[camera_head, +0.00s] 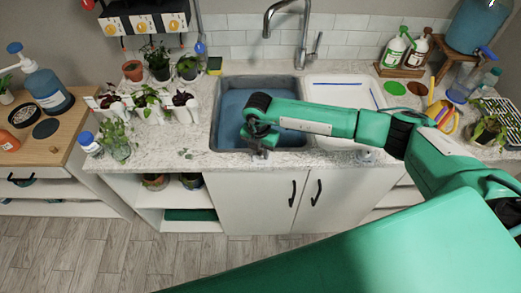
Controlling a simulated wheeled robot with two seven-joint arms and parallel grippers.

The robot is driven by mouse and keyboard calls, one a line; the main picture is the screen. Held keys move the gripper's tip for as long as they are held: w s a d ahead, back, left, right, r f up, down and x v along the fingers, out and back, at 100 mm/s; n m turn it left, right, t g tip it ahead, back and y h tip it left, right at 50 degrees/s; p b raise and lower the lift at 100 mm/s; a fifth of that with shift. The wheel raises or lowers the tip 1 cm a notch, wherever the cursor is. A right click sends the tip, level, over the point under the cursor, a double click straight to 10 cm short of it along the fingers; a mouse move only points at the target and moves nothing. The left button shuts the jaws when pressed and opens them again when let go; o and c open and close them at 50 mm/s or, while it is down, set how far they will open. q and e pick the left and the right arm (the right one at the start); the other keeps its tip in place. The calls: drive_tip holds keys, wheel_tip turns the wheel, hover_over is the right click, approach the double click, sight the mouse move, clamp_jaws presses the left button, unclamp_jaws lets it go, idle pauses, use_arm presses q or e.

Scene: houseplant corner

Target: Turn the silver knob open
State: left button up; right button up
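A silver faucet (303,35) stands behind the sink, with a short silver handle (316,45) on its right side. The handle is upright with a slight tilt to the right. No separate round silver knob can be made out. My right arm reaches in from the right across the sink. My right gripper (259,150) points down over the front of the basin, in front of the faucet and apart from it. Its fingers are small and dark, so their opening cannot be told. My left gripper is out of view.
The sink basin (228,105) has a white drainboard (345,88) at its right. Bottles (392,48) and a large blue jug (474,25) stand back right. The counter's front edge (175,165) is mostly clear.

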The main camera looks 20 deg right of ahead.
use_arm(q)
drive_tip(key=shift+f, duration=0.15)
use_arm(e)
drive_tip(key=shift+f+n+b, duration=0.15)
drive_tip(key=shift+n+b, duration=0.55)
drive_tip(key=shift+b, duration=0.3)
use_arm(q)
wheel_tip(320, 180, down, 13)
drive_tip(key=b, duration=1.1)
use_arm(e)
drive_tip(key=n, duration=0.9)
drive_tip(key=shift+f+n, duration=0.1)
drive_tip(key=shift+n, duration=0.2)
drive_tip(key=n+b, duration=0.4)
drive_tip(key=b, duration=0.1)
drive_tip(key=shift+n+b, duration=0.7)
drive_tip(key=shift+b, duration=0.05)
drive_tip(key=shift+r+n+t+b, duration=0.25)
drive_tip(key=shift+n+t+b, duration=0.05)
drive_tip(key=shift+n+b, duration=0.35)
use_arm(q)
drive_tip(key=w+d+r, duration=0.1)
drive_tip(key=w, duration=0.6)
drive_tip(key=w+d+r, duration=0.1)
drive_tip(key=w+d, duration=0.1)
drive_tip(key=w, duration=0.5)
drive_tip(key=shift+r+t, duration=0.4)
use_arm(e)
drive_tip(key=shift+r+n, duration=0.1)
drive_tip(key=shift+n, duration=0.15)
